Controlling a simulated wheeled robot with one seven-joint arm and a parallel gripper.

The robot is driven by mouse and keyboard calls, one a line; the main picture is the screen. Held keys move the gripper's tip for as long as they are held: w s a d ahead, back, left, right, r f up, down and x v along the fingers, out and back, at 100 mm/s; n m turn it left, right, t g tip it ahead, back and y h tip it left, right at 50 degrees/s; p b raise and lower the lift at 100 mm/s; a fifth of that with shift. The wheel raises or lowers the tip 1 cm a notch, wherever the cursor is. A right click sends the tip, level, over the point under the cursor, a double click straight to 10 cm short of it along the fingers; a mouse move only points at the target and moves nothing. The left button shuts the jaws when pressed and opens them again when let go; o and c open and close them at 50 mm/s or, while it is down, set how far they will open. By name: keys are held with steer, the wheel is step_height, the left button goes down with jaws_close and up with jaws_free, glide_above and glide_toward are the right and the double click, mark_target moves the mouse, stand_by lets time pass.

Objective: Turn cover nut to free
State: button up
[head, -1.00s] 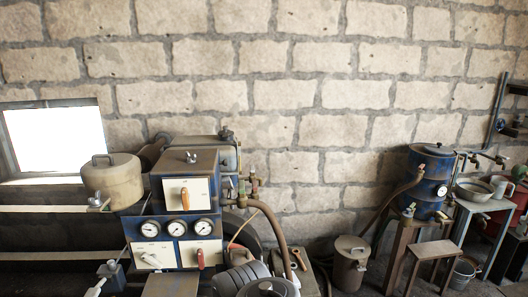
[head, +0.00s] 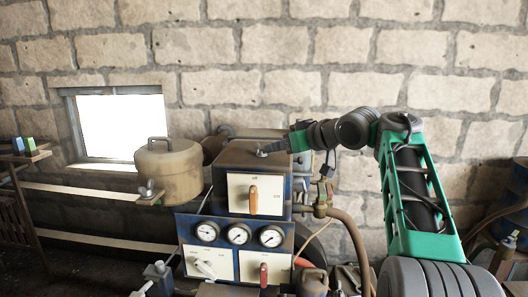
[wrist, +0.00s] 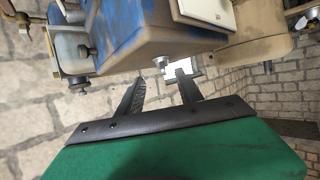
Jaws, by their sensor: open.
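The cover nut (head: 262,153) is a small metal nut on top of the blue, rusty engine box (head: 232,155) with a white front panel. In the wrist view the nut (wrist: 160,62) shows silver against the brown top of the box (wrist: 140,38). My gripper (head: 268,149) reaches in from the right, low over the box top, with its tips at the nut. In the wrist view my gripper (wrist: 161,77) is open, its two dark fingers spread to either side of the nut's line. I cannot tell whether they touch it.
A tan lidded canister (head: 168,172) stands just left of the box. Pipes and valves (head: 322,195) stand close on its right. Gauges (head: 239,234) and levers are below in front. The brick wall is behind; the space above the box is clear.

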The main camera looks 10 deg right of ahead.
steer(key=x, duration=0.4)
steer(key=p+x, duration=0.1)
steer(key=x, duration=0.1)
steer(key=shift+w+a+f, duration=0.1)
steer(key=shift+a, duration=0.3)
jaws_close()
